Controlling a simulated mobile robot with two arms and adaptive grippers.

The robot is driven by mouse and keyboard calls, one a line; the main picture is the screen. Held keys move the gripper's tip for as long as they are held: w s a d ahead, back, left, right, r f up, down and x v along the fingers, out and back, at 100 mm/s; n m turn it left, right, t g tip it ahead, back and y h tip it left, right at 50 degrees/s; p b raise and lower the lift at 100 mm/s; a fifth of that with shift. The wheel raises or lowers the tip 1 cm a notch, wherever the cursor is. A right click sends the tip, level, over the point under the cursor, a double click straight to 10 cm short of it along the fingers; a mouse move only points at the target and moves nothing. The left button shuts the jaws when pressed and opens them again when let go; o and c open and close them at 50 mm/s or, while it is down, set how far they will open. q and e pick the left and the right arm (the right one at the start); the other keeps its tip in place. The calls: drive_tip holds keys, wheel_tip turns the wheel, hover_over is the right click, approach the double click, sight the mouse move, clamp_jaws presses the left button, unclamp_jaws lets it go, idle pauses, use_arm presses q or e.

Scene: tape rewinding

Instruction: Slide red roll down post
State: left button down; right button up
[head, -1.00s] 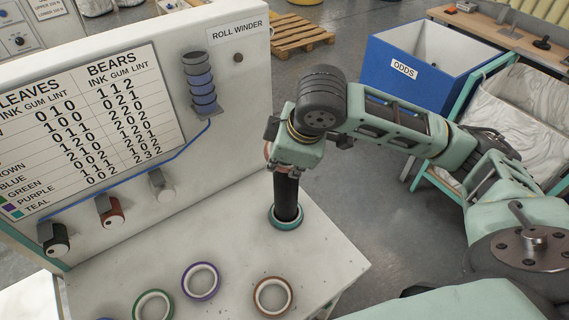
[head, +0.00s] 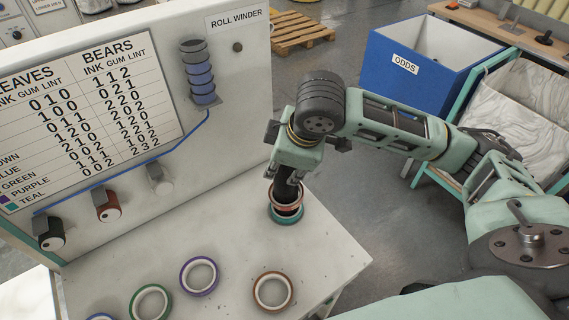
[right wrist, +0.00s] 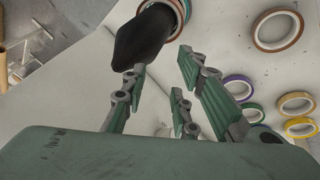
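The dark post (head: 289,190) stands on the white bench, and its dark tip fills the top of the right wrist view (right wrist: 143,42). The red roll (head: 287,209) is around the post low down, just above the teal roll (head: 286,219) at its base. I cannot tell whether the two rolls touch. My right gripper (right wrist: 162,72) is open, its fingers apart by the post's upper end, with nothing held between them. In the head view it hides the post's top. My left gripper is not in view.
A brown roll (head: 272,291), a purple roll (head: 199,276) and a green roll (head: 151,303) lie on the bench. A blue ODDS bin (head: 410,85) is beyond, right.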

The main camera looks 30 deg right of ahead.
drive_tip(key=v, duration=1.2)
